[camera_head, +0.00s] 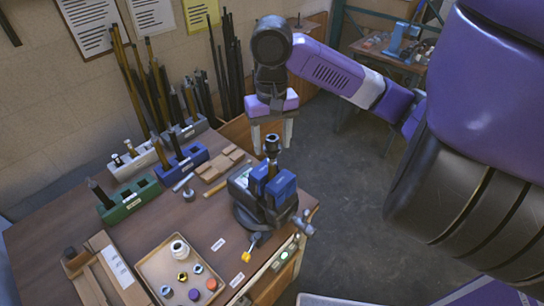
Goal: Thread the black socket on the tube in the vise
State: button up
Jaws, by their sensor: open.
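The vise (258,205) with blue jaws stands at the right corner of the wooden bench. In the picture one fingertip is on each side of the socket's upper part, with gaps visible. Whether the fingers are level with it in depth I cannot tell.
A tray (152,267) with small caps and rings lies at the bench front. Green (128,200), blue (181,166) and white (133,160) racks stand at the left. Tall rods lean at the wall. Open floor lies right of the bench.

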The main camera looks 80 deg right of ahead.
jog(key=n+b, duration=0.1)
jog(key=n, duration=0.2)
jog(key=shift+f+n, duration=0.1)
jog(key=shift+n, duration=0.2)
jog(key=n, duration=0.3)
jog(key=shift+b, duration=0.3)
jog(key=n+b, duration=0.1)
jog(key=n, duration=0.3)
jog(key=n+b, duration=0.1)
jog(key=n, duration=0.2)
jog(key=shift+c, duration=0.3)
